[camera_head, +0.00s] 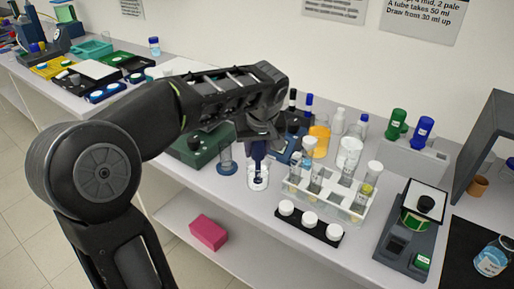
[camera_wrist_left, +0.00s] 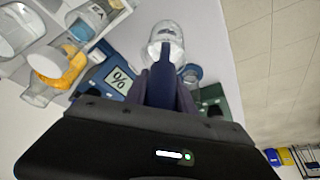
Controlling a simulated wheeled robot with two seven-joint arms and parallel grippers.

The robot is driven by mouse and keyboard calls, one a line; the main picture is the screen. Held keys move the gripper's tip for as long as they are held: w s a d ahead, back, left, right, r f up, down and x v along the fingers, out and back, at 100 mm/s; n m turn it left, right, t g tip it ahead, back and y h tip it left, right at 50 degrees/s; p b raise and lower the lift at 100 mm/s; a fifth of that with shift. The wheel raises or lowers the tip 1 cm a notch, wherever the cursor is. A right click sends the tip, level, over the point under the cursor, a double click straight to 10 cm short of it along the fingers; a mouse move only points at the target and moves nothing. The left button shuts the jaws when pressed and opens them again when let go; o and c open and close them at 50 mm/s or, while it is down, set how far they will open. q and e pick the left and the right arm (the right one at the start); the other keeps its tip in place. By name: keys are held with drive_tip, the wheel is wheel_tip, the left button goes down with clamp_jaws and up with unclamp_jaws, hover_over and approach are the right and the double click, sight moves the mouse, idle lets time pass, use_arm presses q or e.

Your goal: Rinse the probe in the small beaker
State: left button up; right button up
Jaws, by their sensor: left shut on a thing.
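My left gripper (camera_head: 260,138) is shut on the dark blue probe (camera_head: 258,157) and holds it roughly upright. The small clear beaker (camera_head: 258,184) stands on the bench right under the gripper. The probe's lower end shows within the beaker's outline in the head view and appears to be inside it; the tip's depth is hard to tell. In the left wrist view the probe (camera_wrist_left: 165,75) stands between the fingers, with the beaker (camera_wrist_left: 166,38) at its far end. My right gripper is not in view.
A clear rack (camera_head: 328,196) with tubes stands right of the beaker. A blue-tinted cylinder (camera_head: 226,160) stands close on its left. A blue meter with a % display (camera_wrist_left: 118,80) is behind. A black strip with white caps (camera_head: 308,224) lies in front right; a balance (camera_head: 408,235) is farther right.

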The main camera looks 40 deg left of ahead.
use_arm(q)
drive_tip(key=shift+r, duration=0.15)
wheel_tip(320, 180, up, 10)
drive_tip(key=p, duration=0.6)
drive_tip(key=shift+f+p, duration=0.25)
drive_tip(key=shift+p, duration=0.1)
